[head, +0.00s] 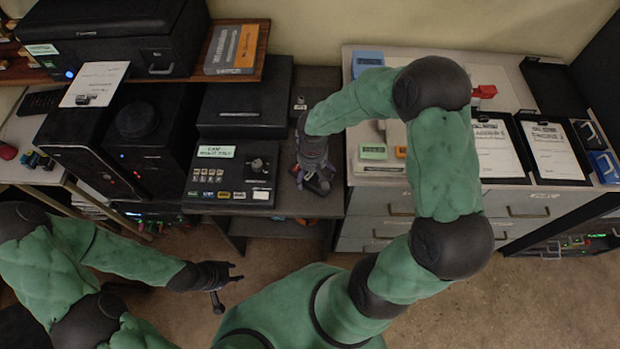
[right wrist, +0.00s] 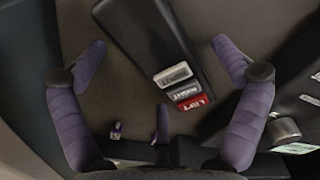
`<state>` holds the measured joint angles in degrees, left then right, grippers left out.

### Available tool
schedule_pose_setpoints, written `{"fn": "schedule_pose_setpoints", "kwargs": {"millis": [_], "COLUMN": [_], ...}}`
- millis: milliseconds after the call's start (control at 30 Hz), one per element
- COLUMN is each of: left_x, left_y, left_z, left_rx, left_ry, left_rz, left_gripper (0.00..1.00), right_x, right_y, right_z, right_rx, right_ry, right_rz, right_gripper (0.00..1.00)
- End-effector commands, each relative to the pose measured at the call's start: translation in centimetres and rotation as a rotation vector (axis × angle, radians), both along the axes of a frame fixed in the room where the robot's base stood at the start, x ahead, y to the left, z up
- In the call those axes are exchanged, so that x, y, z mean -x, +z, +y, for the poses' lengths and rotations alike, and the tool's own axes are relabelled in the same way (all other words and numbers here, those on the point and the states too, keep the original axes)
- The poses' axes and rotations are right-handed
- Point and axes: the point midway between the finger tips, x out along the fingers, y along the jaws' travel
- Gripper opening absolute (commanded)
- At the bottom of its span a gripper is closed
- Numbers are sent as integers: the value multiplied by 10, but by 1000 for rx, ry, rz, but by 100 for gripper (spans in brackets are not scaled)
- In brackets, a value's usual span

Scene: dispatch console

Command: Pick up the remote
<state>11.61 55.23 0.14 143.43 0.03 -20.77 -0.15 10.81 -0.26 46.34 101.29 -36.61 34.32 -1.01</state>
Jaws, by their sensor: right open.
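The remote (right wrist: 150,42) shows in the right wrist view as a long black bar with pale and red labelled buttons at its lower end. It lies slanted on a dark surface. My right gripper (right wrist: 158,50) is open, its purple fingers spread on both sides of the remote and apart from it. In the head view my right gripper (head: 316,182) is over the dark desk beside the console panel, and I cannot make out the remote there. My left gripper (head: 227,284) is open and empty, low over the floor.
A labelled button console (head: 232,180) stands left of my right gripper. A black tower (head: 120,140) and a printer (head: 115,35) are further left. Right of my arm, a grey cabinet holds clipboards (head: 555,150) and small devices. Some bare dark desk (head: 325,85) lies behind.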

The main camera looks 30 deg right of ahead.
Motion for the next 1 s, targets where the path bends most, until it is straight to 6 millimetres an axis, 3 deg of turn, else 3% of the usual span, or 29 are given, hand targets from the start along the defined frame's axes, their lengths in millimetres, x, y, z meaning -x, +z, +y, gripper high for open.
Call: {"fn": "schedule_pose_setpoints", "kwargs": {"millis": [67,200,300,667,867,1000], "left_x": [0,0,0,0,0,0], "left_y": [1,1,0,2,9,18], "left_z": [0,0,0,0,0,0], "left_rx": [0,0,0,0,0,0], "left_ry": [0,0,0,0,0,0], "left_rz": [0,0,0,0,0,0], "left_gripper": [40,40,40,40,40,40], "right_x": [0,0,0,0,-1,5], "right_y": [1,1,1,3,20,42], "right_z": [0,0,0,0,0,0], "right_rx": [0,0,0,0,1,1], "right_ry": [0,0,0,0,0,0], "right_rz": [0,0,0,0,-3,-3], "right_gripper": [95,55,33,32,32,32]}}
